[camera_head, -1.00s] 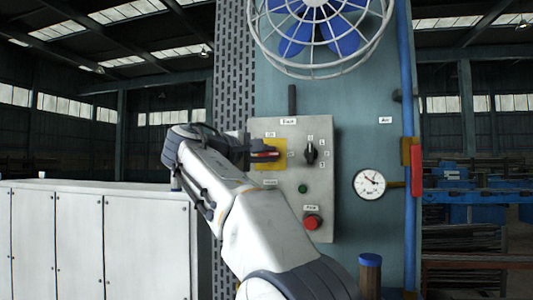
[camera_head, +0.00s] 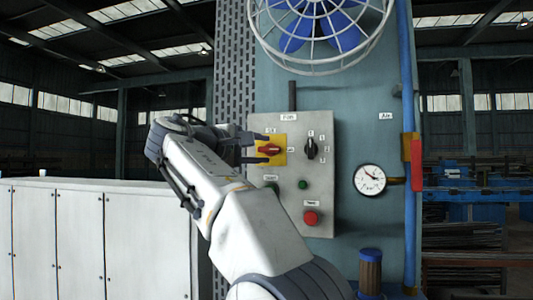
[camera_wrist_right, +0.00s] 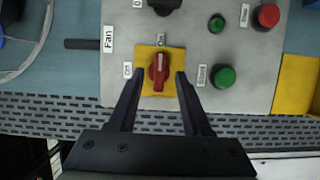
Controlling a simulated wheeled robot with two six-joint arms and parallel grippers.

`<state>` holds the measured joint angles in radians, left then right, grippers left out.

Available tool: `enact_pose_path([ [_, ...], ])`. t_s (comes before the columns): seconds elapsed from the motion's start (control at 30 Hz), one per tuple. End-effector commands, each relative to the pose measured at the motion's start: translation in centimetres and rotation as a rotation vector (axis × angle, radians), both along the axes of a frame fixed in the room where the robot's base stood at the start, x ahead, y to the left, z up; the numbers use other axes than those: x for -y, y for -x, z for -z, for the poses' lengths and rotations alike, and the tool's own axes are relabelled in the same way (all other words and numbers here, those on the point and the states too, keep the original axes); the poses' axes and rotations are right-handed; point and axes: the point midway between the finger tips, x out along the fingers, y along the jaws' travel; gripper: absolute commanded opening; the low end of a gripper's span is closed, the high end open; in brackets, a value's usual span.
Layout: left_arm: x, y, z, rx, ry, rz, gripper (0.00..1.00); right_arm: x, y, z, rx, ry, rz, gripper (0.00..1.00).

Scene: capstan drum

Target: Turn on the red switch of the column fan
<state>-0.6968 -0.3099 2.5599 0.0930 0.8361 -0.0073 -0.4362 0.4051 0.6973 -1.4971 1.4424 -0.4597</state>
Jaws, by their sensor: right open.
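The red switch (camera_head: 268,149) sits on a yellow plate (camera_head: 279,158) on the grey control box. Its handle lies roughly level in the head view. In the wrist view the red switch (camera_wrist_right: 159,72) lines up with the "On" label, and the "Off" label is to the side. My right gripper (camera_head: 262,148) is open, one finger above and one below the switch. In the wrist view the right gripper (camera_wrist_right: 160,74) has a clear gap on each side of the handle. I cannot tell how far the fingertips are from the plate. My left gripper is not in view.
The box also carries a black selector knob (camera_head: 312,148), a small green light (camera_head: 303,184), a red button (camera_head: 311,218) and a green button (camera_wrist_right: 224,77). The caged fan (camera_head: 320,35) is above. A gauge (camera_head: 370,179) and blue pipe (camera_head: 407,80) are at right.

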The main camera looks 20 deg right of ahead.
Motion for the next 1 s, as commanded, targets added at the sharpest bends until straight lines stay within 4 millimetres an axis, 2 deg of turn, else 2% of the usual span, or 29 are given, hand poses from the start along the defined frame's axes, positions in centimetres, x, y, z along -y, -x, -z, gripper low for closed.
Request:
enact_pose_path([
  [0.03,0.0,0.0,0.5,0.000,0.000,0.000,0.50,-1.1,0.6,0.2,0.002,0.000,-0.005,0.49],
  [0.2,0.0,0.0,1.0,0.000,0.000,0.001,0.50,-3.9,2.4,0.1,0.002,0.000,-0.005,0.49],
  [0.4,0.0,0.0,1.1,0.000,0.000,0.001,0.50,-5.9,3.9,0.0,0.000,0.000,-0.002,0.49],
  [1.0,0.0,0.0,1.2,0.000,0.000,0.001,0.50,-6.4,4.1,0.1,-0.003,-0.001,-0.002,0.49],
])
